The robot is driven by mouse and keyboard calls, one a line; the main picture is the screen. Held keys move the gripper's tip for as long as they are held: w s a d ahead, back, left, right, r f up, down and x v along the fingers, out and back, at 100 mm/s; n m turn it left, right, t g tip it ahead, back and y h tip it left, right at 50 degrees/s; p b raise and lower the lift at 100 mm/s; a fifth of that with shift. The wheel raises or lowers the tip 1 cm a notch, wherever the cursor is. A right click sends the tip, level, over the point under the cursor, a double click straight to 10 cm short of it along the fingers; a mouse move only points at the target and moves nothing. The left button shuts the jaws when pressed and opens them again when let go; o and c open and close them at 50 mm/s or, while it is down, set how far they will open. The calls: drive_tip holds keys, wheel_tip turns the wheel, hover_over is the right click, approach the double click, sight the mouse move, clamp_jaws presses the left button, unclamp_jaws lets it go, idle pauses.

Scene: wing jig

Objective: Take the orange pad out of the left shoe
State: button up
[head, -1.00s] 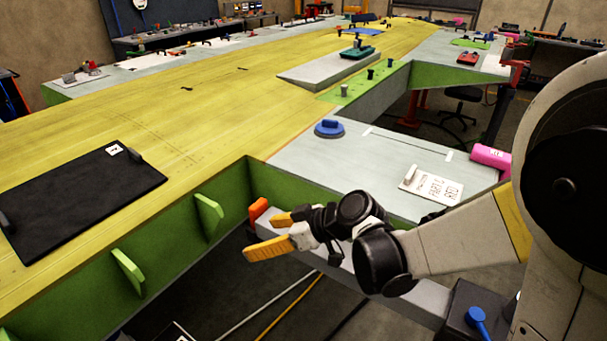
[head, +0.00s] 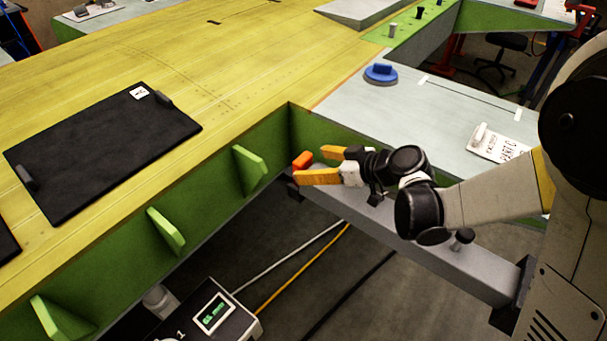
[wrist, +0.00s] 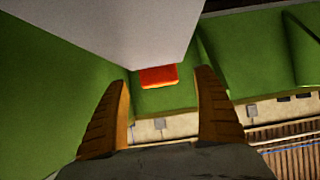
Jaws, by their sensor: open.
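The orange pad (head: 303,160) is at the left end of the grey beam (head: 425,243), against the green wall, in the head view. A dark bracket, likely the left shoe (head: 292,188), shows at that beam end. It is mostly hidden, so how the pad sits in it cannot be told. My gripper (head: 311,166) is open, its yellow fingers pointing left at the pad. In the wrist view the pad (wrist: 158,76) shows ahead, in line with the gap between the two open fingers (wrist: 162,80). No grip on it shows.
Green walls with ribs (head: 250,170) border the opening on the left. The yellow wing skin (head: 200,75) carries a black panel (head: 100,150). A blue knob (head: 381,73) stands on the grey panel. Cables and a box with a screen (head: 213,312) lie below.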

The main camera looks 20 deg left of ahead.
sight(307, 162)
drive_tip(key=x, duration=0.2)
drive_tip(key=b+x, duration=0.1)
drive_tip(key=x, duration=0.1)
drive_tip(key=shift+w+a+r, duration=0.15)
drive_tip(key=shift+w+a, duration=0.05)
drive_tip(key=c, duration=1.3)
